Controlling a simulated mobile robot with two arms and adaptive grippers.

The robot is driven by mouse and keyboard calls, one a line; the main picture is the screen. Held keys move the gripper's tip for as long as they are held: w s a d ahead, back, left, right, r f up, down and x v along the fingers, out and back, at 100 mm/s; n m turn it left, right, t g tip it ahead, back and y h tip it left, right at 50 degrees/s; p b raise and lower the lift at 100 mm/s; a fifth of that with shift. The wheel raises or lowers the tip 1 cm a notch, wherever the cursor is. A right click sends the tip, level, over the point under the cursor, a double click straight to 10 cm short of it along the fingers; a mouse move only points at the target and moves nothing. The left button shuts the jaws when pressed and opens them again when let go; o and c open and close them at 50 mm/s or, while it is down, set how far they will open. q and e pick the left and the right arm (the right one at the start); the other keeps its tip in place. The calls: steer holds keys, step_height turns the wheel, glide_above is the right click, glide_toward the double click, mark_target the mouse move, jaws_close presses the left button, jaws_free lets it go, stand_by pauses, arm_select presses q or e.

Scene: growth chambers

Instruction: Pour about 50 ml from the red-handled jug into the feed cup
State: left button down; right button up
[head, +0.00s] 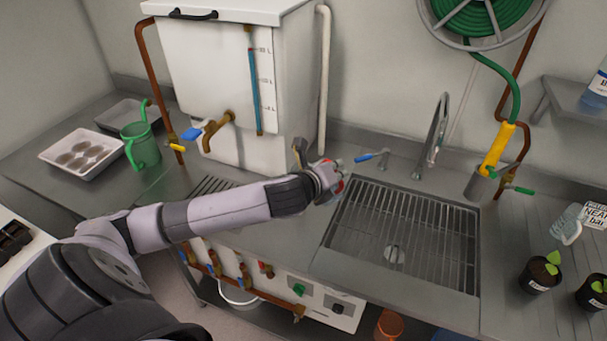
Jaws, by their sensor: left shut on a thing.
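My left arm reaches in from the left, and its gripper (325,178) is over the counter at the left edge of the sink. It is shut on the red-handled jug (340,186). Only a small red part and a little of the body show beside the fingers; the rest is hidden, so its tilt and contents cannot be told. I cannot make out a feed cup for certain. My right gripper is not in view.
A sink with a grate (400,235) lies right of the gripper, with a tall faucet (436,135) behind. A white tank (205,80) with a brass tap stands behind the arm. A green watering can (143,148) is left; potted seedlings (540,275) are right.

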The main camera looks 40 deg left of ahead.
arm_select(q)
steer(key=shift+s+d+f+m+t+y+b, duration=0.15)
steer(key=shift+f+m+y+b, duration=0.1)
steer(key=shift+f+b, duration=0.15)
steer(key=shift+d+f+m+t+y+b, duration=0.15)
steer(key=shift+f+m+b, duration=0.1)
steer(key=shift+f+b, duration=0.1)
steer(key=shift+d+f+m+y, duration=0.3)
steer(key=shift+d+f, duration=0.05)
steer(key=shift+s, duration=0.1)
stand_by(1.2)
steer(key=s+d+f+m+t+y+b, duration=0.2)
steer(key=d+f+m+t+b, duration=0.2)
steer(key=d+f+m+b, duration=0.1)
steer(key=shift+d+f+m+b, duration=0.3)
steer(key=shift+d+f+b, duration=0.25)
steer(key=shift+f+b, duration=0.15)
